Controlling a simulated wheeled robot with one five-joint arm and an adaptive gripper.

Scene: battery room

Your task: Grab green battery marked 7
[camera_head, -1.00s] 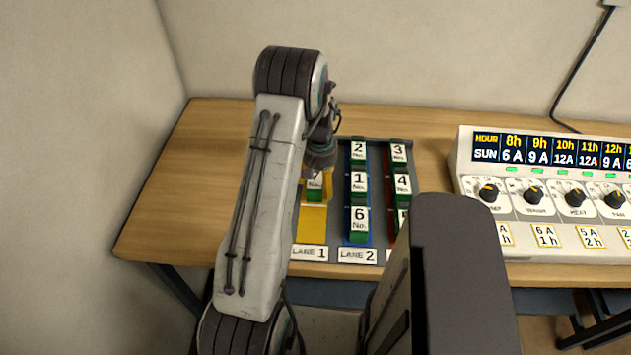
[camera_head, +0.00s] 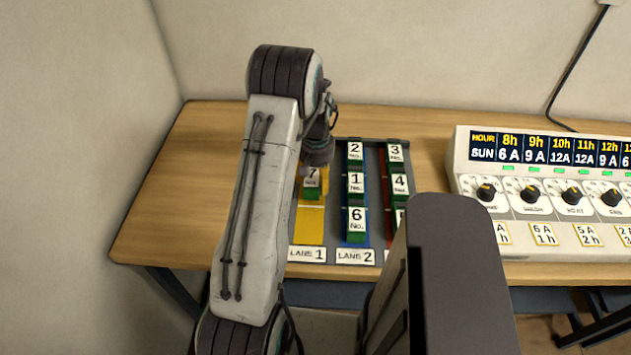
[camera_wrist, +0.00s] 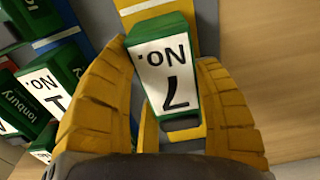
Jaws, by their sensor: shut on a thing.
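The green battery marked 7 (camera_wrist: 165,68) has a white label, upside down in the wrist view, and sits between my gripper's yellow fingers. My gripper (camera_wrist: 165,110) is shut on it. In the head view the battery (camera_head: 311,184) is at the yellow lane 1 (camera_head: 310,225), partly hidden by my arm. Whether it touches the lane floor I cannot tell.
Green batteries 2 (camera_head: 355,152), 1 (camera_head: 356,184) and 6 (camera_head: 356,220) stand in blue lane 2, just right. Batteries 3 (camera_head: 395,153) and 4 (camera_head: 400,185) stand in the red lane. A control panel (camera_head: 550,190) stands at the right. The table's left part (camera_head: 180,190) is clear.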

